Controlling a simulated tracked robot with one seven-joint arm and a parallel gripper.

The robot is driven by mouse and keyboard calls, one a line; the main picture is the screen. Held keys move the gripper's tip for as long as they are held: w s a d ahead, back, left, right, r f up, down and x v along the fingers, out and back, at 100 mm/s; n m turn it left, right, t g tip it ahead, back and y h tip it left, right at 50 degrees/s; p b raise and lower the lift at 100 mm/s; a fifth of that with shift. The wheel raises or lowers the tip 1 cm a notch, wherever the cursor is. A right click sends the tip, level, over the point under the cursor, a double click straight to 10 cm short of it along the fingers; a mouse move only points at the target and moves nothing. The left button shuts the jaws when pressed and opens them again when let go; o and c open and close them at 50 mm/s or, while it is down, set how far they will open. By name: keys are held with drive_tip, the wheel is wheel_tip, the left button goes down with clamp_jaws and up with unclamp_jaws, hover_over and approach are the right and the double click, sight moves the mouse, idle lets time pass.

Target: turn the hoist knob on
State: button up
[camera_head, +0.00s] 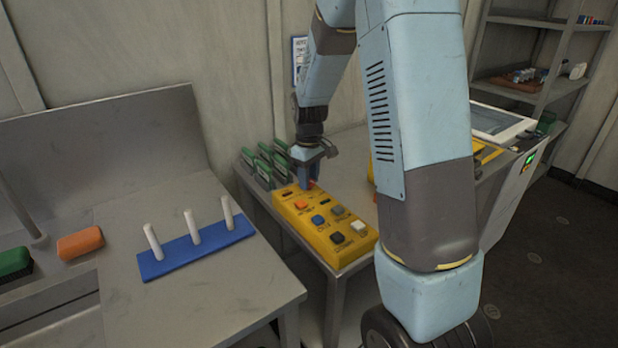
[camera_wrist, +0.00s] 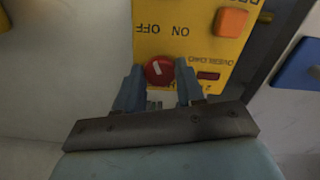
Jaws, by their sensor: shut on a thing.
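The hoist knob (camera_wrist: 158,71) is a round red knob with a short white mark, seen in the wrist view on a yellow panel (camera_wrist: 160,48). The words OFF and ON show upside down beyond it, OFF at left and ON at right. My gripper (camera_head: 309,182) has its two blue-grey fingers on either side of the knob, shut on it. In the head view the yellow control box (camera_head: 317,243) stands on a grey table, and my gripper reaches down to its far end. The fingers mostly hide the knob there. Which label the white mark points at I cannot tell.
The box also carries an orange button (camera_head: 302,204), a blue button (camera_head: 318,220) and others. A blue peg board (camera_head: 195,252) and an orange block (camera_head: 80,243) lie on the nearer bench.

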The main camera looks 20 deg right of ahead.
drive_tip(key=m, duration=0.5)
drive_tip(key=shift+d, duration=0.1)
drive_tip(key=m, duration=0.5)
drive_tip(key=shift+m, duration=0.5)
drive_tip(key=o, duration=1)
drive_tip(key=shift+o, duration=0.2)
wheel_tip(320, 180, up, 14)
drive_tip(key=shift+f, duration=0.15)
